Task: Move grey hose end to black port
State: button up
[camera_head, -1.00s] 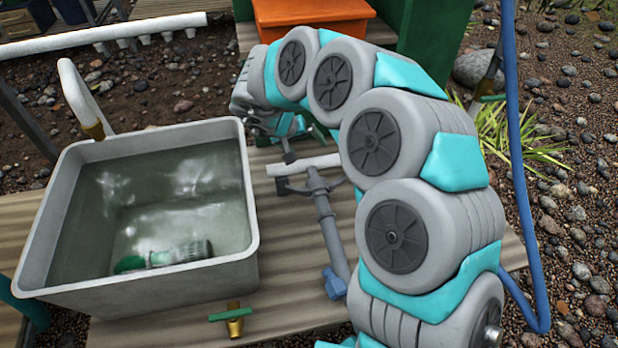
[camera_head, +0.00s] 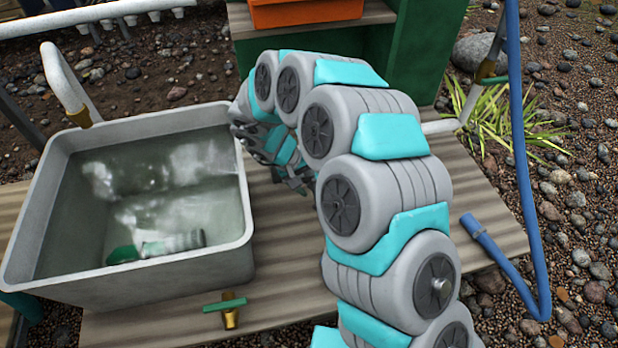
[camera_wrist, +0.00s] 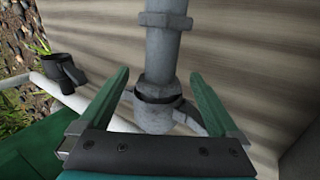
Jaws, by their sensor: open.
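In the wrist view, the green fingers of my gripper (camera_wrist: 159,80) are open, one on each side of a grey pipe-like piece (camera_wrist: 160,60) with a collar and a dark ring. I cannot tell whether this is the grey hose end, or whether the fingers touch it. A black fitting (camera_wrist: 63,72), perhaps the black port, shows at left beside a white pipe (camera_wrist: 58,88). In the head view, my gripper (camera_head: 292,176) points down over the wooden deck to the right of the basin; my arm hides the grey piece and the black fitting.
A grey basin (camera_head: 246,200) of water stands at left, with a green-and-grey item lying inside. A brass tap (camera_head: 230,316) with a green handle is in front. A blue hose (camera_head: 518,130) runs down the right side, its end on the deck. An orange box (camera_head: 305,12) is behind.

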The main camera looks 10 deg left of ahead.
jog(key=shift+d+f, duration=0.1)
jog(key=shift+w, duration=0.1)
grip_shut()
dwell(0.7)
jog(key=shift+s+d+p, duration=0.2)
jog(key=shift+s+p, duration=0.3)
jog(key=shift+p, duration=0.1)
jog(key=shift+s+d+p, duration=0.2)
jog(key=shift+s+p, duration=0.25)
jog(key=shift+p, duration=0.1)
jog(key=shift+s+d+p, duration=0.15)
jog(key=shift+s+p, duration=0.1)
jog(key=shift+p, duration=0.1)
jog(key=shift+s+d, duration=0.1)
jog(key=shift+s, duration=0.15)
jog(key=shift+s+d+p, duration=0.15)
jog(key=shift+s+p, duration=0.1)
jog(key=shift+p, duration=0.25)
jog(key=shift+s+d+p, duration=0.3)
jog(key=shift+s+p, duration=0.15)
jog(key=shift+s, duration=0.2)
jog(key=shift+s+d+p, duration=0.3)
jog(key=shift+s+p, duration=0.1)
jog(key=shift+s, duration=0.2)
